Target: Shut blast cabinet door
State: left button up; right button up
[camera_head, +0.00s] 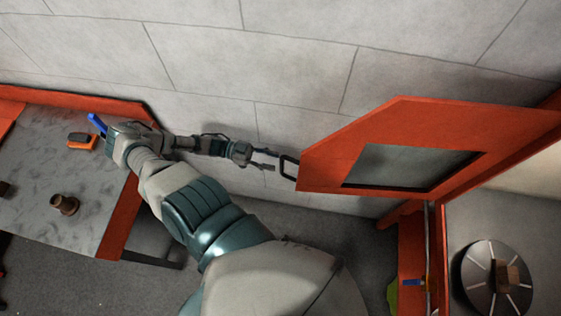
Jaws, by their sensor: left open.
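The blast cabinet door (332,152) is an orange-red panel with a grey window (408,167). It stands swung open to the left of the cabinet opening. Its dark handle (288,167) sticks out at its left edge. My left gripper (270,161) is open just left of the handle; its fingertips are close to it, and I cannot tell whether they touch. The cabinet frame (441,250) is orange, and its interior shows at the lower right. My right gripper is not in view.
A round slotted disc (498,277) with a brown block lies inside the cabinet. A grey table (35,150) with an orange rim stands at the left, holding an orange-and-black tool (81,141) and a brown fitting (64,204). A grey block wall is behind.

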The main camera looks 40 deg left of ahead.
aim_at(281, 163)
pick_arm(q)
jog(key=x, duration=0.4)
jog(key=shift+d, duration=0.25)
jog(key=shift+a, duration=0.15)
jog(key=shift+c, duration=1.4)
jog(key=shift+a, duration=0.1)
grip_shut()
